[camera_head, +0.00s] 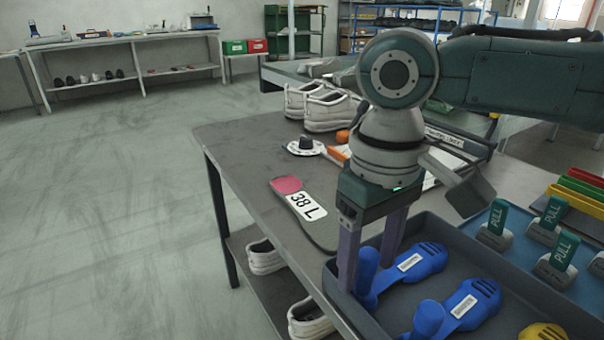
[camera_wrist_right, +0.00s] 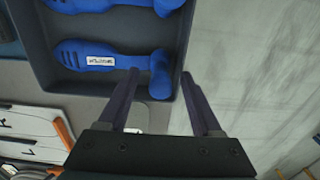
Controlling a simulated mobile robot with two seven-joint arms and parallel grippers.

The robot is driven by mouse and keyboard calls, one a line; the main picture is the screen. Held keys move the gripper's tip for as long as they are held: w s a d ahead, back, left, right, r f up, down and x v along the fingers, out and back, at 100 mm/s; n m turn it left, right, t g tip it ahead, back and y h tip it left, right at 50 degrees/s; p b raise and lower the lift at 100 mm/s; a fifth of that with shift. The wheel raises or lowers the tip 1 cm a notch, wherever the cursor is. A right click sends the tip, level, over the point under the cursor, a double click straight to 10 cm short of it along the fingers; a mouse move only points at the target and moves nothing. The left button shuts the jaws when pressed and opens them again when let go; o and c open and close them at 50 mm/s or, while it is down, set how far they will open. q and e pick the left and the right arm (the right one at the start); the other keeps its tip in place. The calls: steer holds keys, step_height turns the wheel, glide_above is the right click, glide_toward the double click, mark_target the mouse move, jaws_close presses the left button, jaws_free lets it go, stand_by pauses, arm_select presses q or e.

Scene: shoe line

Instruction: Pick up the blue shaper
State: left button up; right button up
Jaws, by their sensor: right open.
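Two blue shapers lie in a dark grey tray (camera_head: 560,295) at the lower right of the head view. The farther blue shaper (camera_head: 425,261) has a white label and a round knob end. The nearer one (camera_head: 472,305) lies beside it. My right gripper (camera_head: 369,268) points down over the tray's left side, open, with its fingers on either side of the farther shaper's knob. In the right wrist view this shaper (camera_wrist_right: 105,57) has its knob between the open fingertips (camera_wrist_right: 160,82). Contact cannot be told. My left gripper is not in view.
A yellow shaper (camera_head: 543,332) shows at the tray's edge. A blue tray (camera_head: 480,232) with green PULL-marked pieces stands behind. A 38 L insole (camera_head: 305,205), an orange-handled tool and white shoes (camera_head: 330,108) lie on the table. Open floor is at left.

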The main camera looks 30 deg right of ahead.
jaws_close()
stand_by(0.5)
stand_by(0.9)
